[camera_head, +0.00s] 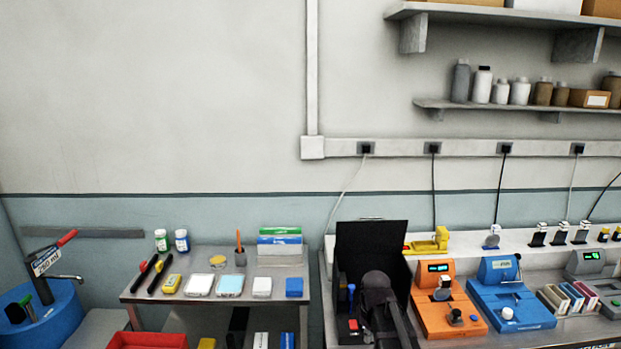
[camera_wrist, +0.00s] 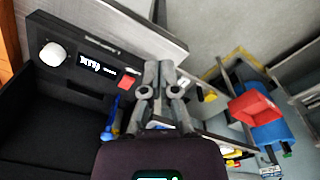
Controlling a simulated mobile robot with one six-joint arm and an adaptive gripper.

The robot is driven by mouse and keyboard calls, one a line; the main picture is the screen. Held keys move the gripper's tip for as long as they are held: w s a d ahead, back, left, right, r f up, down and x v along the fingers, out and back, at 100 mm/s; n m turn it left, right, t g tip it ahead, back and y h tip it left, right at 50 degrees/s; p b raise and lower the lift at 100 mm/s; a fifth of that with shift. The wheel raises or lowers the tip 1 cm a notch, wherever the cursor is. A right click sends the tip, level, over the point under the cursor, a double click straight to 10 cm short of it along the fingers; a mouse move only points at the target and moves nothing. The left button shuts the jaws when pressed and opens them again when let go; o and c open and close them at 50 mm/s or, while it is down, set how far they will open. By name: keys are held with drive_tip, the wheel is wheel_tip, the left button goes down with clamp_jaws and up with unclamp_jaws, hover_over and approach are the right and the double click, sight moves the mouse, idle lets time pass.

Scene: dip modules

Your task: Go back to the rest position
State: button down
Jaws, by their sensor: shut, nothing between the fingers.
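My gripper (camera_wrist: 159,70) shows in the wrist view with its two grey fingers together and nothing between them. It is beside a black module (camera_wrist: 50,125) that has a display, a white knob and a red button on its panel. In the head view my dark arm stands in front of the black module (camera_head: 352,240), whose tall black back panel is upright. My arm hides much of the module's middle and right side, and I cannot make out the fingertips there.
Right of my arm stand an orange module (camera_head: 432,312) and a blue module (camera_head: 530,312) on the bench. A side table (camera_head: 215,257) with pens, boxes and trays is on the left. A blue drum (camera_head: 50,318) stands far left.

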drive_tip(key=s+f+m+b, duration=0.2)
drive_tip(key=s+m, duration=0.5)
drive_tip(key=s, duration=0.5)
drive_tip(key=shift+d+f, duration=0.15)
drive_tip(key=shift+d, duration=0.2)
idle(0.5)
